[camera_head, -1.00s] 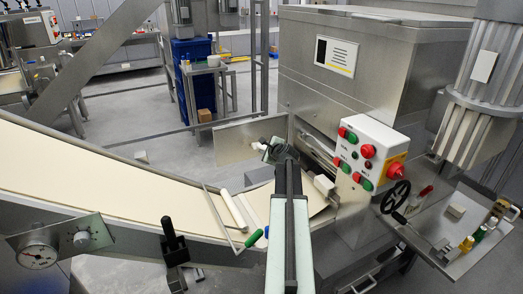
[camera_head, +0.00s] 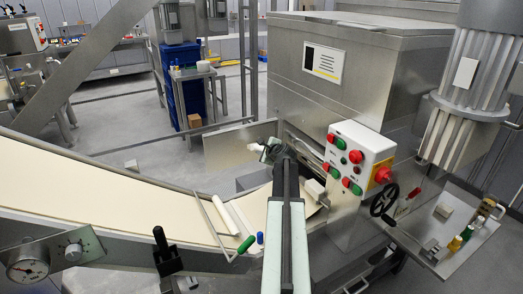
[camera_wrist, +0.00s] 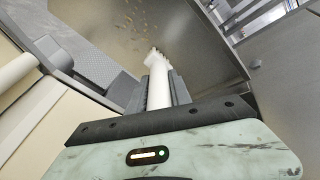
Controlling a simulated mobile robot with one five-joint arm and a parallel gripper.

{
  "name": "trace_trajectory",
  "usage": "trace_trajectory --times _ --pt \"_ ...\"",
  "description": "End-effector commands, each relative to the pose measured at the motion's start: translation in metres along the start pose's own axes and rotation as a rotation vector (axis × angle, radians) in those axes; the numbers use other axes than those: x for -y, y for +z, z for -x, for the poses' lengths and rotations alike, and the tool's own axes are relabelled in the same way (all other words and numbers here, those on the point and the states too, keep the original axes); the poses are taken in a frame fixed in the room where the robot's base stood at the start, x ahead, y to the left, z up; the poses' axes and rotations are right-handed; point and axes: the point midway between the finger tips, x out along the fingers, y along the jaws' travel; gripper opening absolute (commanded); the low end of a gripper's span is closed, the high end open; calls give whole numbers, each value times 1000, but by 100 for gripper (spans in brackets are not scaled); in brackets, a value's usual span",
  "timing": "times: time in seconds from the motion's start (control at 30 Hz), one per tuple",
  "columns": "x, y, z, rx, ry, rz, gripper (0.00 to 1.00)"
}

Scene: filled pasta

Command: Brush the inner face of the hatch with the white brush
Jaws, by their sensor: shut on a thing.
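The hatch (camera_head: 228,148) is an open steel panel beside the large steel machine. Its inner face (camera_wrist: 125,22) fills the upper middle of the wrist view and carries scattered brown specks. In the head view my gripper (camera_head: 271,150) is in front of the hatch's right part, and the brush is mostly hidden.
A cream conveyor belt (camera_head: 100,188) runs in from the left. A white roller (camera_head: 222,216) and tools with green (camera_head: 246,245) and blue handles lie at its end. A control box (camera_head: 358,158) with red and green buttons sits close right of my arm. A handwheel (camera_head: 384,201) is beyond.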

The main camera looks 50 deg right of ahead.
Motion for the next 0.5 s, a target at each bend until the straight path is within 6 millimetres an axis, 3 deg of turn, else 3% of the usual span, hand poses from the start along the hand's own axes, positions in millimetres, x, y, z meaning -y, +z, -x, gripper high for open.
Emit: trace_trajectory --times 0.5 --pt "-20 27 5 -1 -1 -1 0"
